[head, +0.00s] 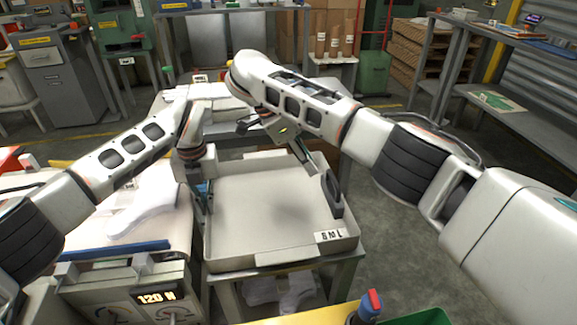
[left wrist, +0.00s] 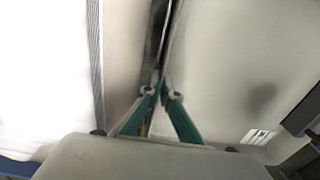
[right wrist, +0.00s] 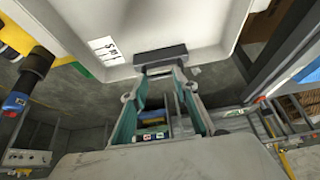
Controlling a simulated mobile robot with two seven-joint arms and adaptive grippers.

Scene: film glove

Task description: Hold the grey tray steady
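My left gripper (head: 203,195) is at the tray's left wall. In the left wrist view its teal fingers (left wrist: 162,92) close together on a dark strip along that wall, likely the left handle. My right gripper (right wrist: 165,80) is open, its fingertips close to the right handle. Contact there is unclear. In the head view my right arm partly hides this gripper.
A white glove-like shape (head: 145,215) lies on the machine left of the tray, which has a 120 N display (head: 157,297). A yellow surface with a green bin (head: 418,317) is in front. Shelves (head: 500,110) stand at right. Floor right of the tray is clear.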

